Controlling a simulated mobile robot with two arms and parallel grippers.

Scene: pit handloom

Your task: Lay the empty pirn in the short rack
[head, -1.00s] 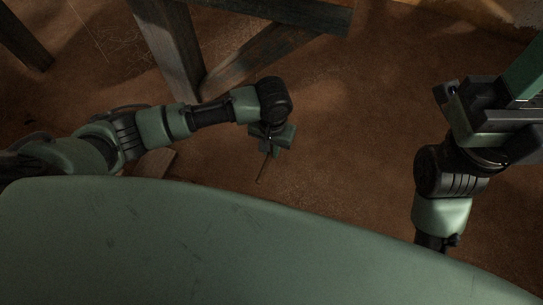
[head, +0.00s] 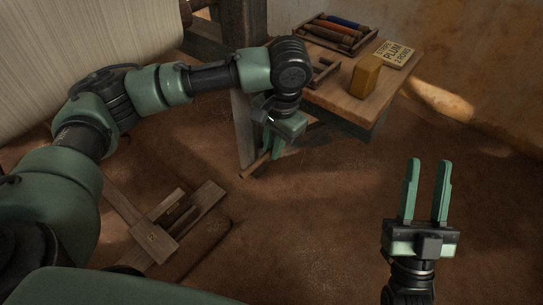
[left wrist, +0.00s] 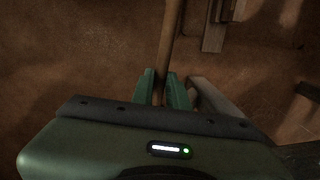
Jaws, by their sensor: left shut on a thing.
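My left gripper (head: 272,150) is shut on the bare brown pirn (head: 256,165), holding it over the floor in front of the bench. In the left wrist view the pirn (left wrist: 171,40) runs up from between the green fingers (left wrist: 165,90), with no thread visible on it. A small wooden holder (head: 326,72), which looks like the short rack, lies on the bench top beside my left wrist. My arm hides part of it, and I see nothing lying in it. My right gripper (head: 428,180) is open and empty, fingers upward, at the lower right.
The wooden bench (head: 335,98) carries a longer rack (head: 340,36) of colored pirns, a tan block (head: 365,76) and a lettered card (head: 388,52). A wooden frame (head: 160,235) lies on the floor at lower left. Pale warp threads (head: 80,50) fill the upper left. Floor to the right is open.

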